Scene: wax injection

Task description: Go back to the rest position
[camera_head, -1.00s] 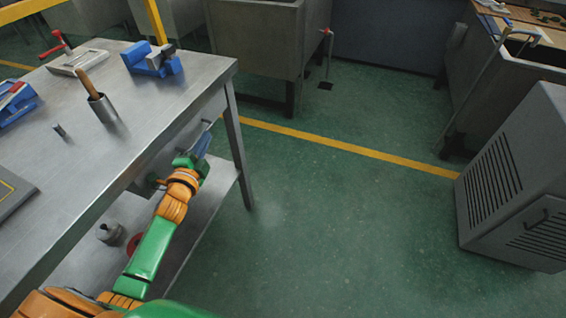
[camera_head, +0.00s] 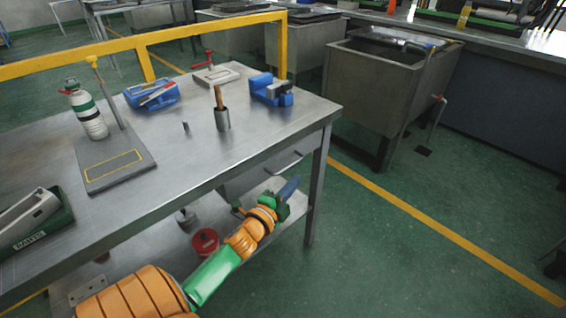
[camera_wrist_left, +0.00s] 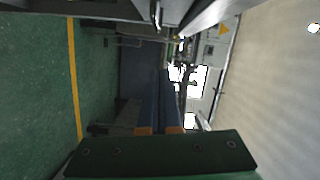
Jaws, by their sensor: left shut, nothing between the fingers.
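My left arm comes in from the bottom left, along the front of the metal table (camera_head: 150,165). My left gripper (camera_head: 289,187) has blue fingers and is in front of the table, just below the drawer handle (camera_head: 284,166). I cannot tell whether it touches the table. In the left wrist view the two fingers (camera_wrist_left: 160,108) lie together, shut and empty. My right gripper is not in view.
A red container (camera_head: 205,241) stands on the shelf below. Green floor (camera_head: 400,270) is free at right.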

